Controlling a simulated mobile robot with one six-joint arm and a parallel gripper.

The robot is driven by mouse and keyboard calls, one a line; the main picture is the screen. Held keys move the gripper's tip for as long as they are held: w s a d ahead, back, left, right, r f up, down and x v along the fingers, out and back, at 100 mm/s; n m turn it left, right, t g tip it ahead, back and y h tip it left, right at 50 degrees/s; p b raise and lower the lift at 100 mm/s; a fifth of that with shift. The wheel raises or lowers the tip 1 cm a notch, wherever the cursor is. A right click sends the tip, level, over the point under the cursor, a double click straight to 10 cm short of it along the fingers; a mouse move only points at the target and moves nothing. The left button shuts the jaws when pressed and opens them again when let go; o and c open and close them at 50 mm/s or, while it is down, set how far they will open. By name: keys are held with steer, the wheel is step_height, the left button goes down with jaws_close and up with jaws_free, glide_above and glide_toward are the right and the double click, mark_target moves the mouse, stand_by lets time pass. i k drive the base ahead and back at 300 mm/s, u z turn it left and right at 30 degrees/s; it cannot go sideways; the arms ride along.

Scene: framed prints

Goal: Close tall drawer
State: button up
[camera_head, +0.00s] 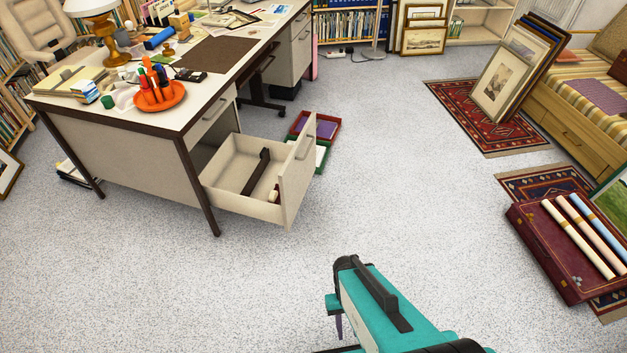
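The tall drawer (298,172) of the cream desk stands pulled far out, toward the right. Its tall front panel has a handle (305,145) on its outer face. Inside lie a dark bar (257,170) and a small pale item near the front. Above it, a shallow drawer (210,118) looks shut. My teal arm reaches in from the bottom edge, and my gripper (338,318) is partly hidden behind it. The gripper is below and to the right of the drawer, apart from it. Its fingers are too hidden to tell whether they are open.
Red and green trays (318,128) lie on the floor right behind the drawer front. The desk's dark leg (197,187) stands left of the drawer. A maroon case (570,250) with rolled papers and a rug are at right. Speckled floor (400,190) between is clear.

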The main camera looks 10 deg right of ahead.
mark_target(222, 180)
steer(key=z, duration=0.05)
steer(key=k, duration=0.25)
steer(key=u, duration=0.2)
steer(key=i, duration=0.95)
steer(key=z, duration=1.5)
steer(key=k, duration=0.1)
steer(key=u, duration=2.95)
